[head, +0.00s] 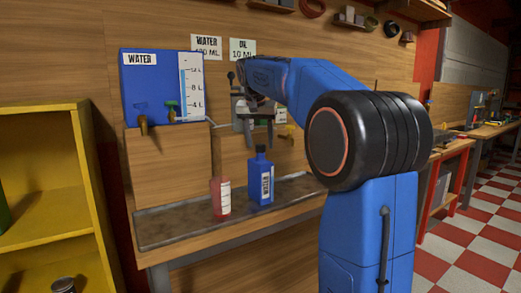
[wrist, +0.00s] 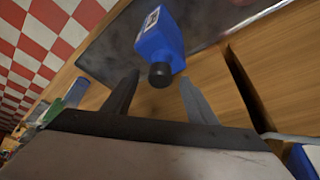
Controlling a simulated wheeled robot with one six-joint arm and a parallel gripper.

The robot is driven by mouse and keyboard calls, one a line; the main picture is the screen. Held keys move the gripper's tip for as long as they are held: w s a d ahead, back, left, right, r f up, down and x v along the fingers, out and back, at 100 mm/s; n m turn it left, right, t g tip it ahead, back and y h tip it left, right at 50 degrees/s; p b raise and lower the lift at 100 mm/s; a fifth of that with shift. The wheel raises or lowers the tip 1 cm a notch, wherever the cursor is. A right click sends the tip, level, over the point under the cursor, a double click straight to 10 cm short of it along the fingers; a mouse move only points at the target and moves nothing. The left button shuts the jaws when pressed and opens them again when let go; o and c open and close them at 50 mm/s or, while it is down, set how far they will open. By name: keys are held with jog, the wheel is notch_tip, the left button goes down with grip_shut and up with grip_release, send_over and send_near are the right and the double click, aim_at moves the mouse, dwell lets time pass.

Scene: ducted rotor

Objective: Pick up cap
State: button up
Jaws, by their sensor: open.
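The dark cap (head: 260,149) sits on top of the upright blue WATER bottle (head: 261,180), which stands on the metal tray. In the wrist view the cap (wrist: 160,75) shows at the bottle's near end, just ahead of the gap between my fingertips. My gripper (head: 258,137) is just above the bottle in the head view. It is open and empty; both fingers of my gripper (wrist: 161,88) show in the wrist view, apart from the cap.
A red bottle (head: 220,197) stands just left of the blue bottle on the metal tray (head: 165,225). A blue water tank (head: 150,95) with taps is behind at left. A yellow shelf (head: 45,170) stands at the far left.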

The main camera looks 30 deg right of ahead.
jog(key=shift+w+d+f, duration=0.1)
jog(key=shift+w+f, duration=0.05)
jog(key=shift+f, duration=0.25)
jog(key=c, duration=1.1)
jog(key=shift+r, duration=0.1)
